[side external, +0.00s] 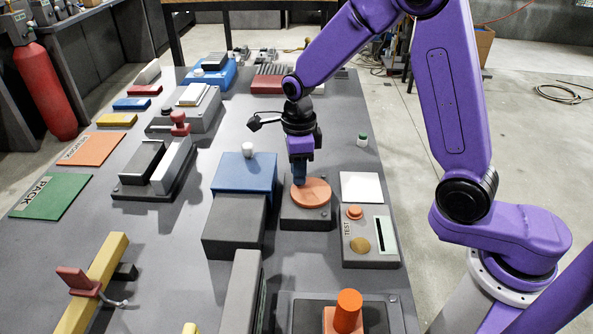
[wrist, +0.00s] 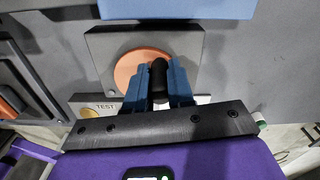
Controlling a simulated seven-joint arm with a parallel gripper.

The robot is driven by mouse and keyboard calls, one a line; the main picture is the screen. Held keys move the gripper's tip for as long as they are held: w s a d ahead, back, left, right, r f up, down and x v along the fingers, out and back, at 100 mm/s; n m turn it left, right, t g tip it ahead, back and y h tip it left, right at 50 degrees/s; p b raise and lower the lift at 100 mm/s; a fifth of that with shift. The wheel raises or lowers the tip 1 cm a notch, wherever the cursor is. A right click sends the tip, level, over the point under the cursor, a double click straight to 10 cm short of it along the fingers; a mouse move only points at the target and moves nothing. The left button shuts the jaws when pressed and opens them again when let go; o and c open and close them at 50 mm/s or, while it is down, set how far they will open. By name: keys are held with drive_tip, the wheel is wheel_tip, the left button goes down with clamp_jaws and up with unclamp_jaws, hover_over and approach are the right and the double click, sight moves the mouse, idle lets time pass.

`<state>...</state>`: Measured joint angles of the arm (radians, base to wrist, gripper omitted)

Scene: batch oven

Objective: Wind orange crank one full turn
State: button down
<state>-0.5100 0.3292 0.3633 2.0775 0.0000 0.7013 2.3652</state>
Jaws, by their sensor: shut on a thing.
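The orange crank is a flat round disc (side external: 313,194) on a dark grey square base (side external: 308,216), right of the blue box in the side view. In the wrist view the orange disc (wrist: 128,70) carries an upright black knob (wrist: 159,76) off its centre. My gripper (side external: 299,181) points down over the far left part of the disc. In the wrist view its blue fingers (wrist: 159,88) are shut on the black knob, one on each side. The fingers hide part of the disc, and the knob is hidden in the side view.
A blue box (side external: 246,175) with a grey front block (side external: 234,220) stands close on the left. A TEST panel (side external: 368,245) with an orange button is close on the right. A white plate (side external: 361,187) and a small green-capped piece (side external: 362,140) lie to the right.

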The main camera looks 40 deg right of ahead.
drive_tip(key=m, duration=0.2)
drive_tip(key=d+m, duration=0.1)
drive_tip(key=m, duration=0.1)
drive_tip(key=shift+w+d+r+m, duration=0.1)
drive_tip(key=shift+d+m, duration=0.1)
drive_tip(key=shift+m, duration=0.1)
drive_tip(key=shift+s+d+m, duration=0.1)
drive_tip(key=shift+d+m, duration=0.15)
drive_tip(key=shift+m, duration=0.65)
drive_tip(key=shift+s+d+m, duration=0.1)
drive_tip(key=shift+d+m, duration=0.15)
drive_tip(key=shift+m, duration=0.65)
drive_tip(key=c, duration=1)
unclamp_jaws()
wheel_tip(320, 180, up, 17)
drive_tip(key=shift+s+r, duration=0.1)
drive_tip(key=shift+r, duration=0.1)
